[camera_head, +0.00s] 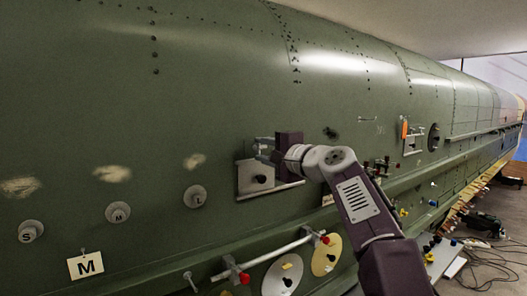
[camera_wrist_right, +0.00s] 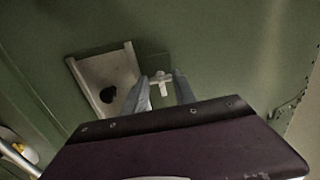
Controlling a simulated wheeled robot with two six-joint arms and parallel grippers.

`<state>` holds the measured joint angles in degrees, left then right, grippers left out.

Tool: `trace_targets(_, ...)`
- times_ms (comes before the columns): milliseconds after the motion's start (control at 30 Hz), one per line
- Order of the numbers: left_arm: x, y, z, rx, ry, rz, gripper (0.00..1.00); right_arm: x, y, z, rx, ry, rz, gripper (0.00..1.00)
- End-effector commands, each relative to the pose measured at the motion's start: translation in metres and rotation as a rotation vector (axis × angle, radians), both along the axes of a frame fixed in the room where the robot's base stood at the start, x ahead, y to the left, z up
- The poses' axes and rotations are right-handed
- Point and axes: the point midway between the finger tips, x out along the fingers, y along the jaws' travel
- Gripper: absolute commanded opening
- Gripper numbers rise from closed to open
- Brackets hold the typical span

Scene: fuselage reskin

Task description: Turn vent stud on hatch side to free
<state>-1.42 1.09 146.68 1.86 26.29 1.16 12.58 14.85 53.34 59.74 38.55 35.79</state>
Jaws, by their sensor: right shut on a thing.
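A small pale T-shaped vent stud (camera_wrist_right: 161,78) sits on a green surface beside a light plate in the right wrist view. My right gripper (camera_wrist_right: 163,91) has one finger on each side of it and is shut on the stud. In the head view my right gripper (camera_head: 264,153) reaches in from the right and hides the stud. The light plate, apparently the hatch (camera_head: 249,187), has a dark knob (camera_head: 261,179) and also shows in the right wrist view (camera_wrist_right: 122,69). My left gripper is out of view.
The green fuselage (camera_head: 220,80) fills most of the head view. Cables lie on the floor at right.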

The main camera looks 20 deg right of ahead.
Motion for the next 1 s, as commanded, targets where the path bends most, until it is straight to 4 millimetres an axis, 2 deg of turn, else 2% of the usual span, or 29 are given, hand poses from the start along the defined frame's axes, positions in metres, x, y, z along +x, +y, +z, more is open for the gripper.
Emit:
trace_targets(167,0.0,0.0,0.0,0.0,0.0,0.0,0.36,0.0,0.0,0.0,-0.001,0.001,-0.001,0.0)
trace_targets(200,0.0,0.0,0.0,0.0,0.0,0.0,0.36,0.0,0.0,0.0,-0.001,0.001,-0.001,0.38)
trace_targets(267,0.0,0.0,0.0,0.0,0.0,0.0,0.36,0.0,0.0,0.0,-0.001,0.001,-0.001,0.55)
trace_targets(533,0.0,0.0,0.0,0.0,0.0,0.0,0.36,0.0,0.0,0.0,0.0,0.0,-0.001,0.55)
trace_targets(633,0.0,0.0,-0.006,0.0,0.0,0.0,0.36,-0.006,-0.003,-0.002,0.001,-0.002,-0.003,0.55)
trace_targets(800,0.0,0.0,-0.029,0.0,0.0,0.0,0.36,-0.04,-0.016,-0.005,0.0,-0.005,-0.006,0.55)
trace_targets(1000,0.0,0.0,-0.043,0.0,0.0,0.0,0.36,-0.074,-0.029,-0.003,0.0,-0.001,-0.004,0.55)
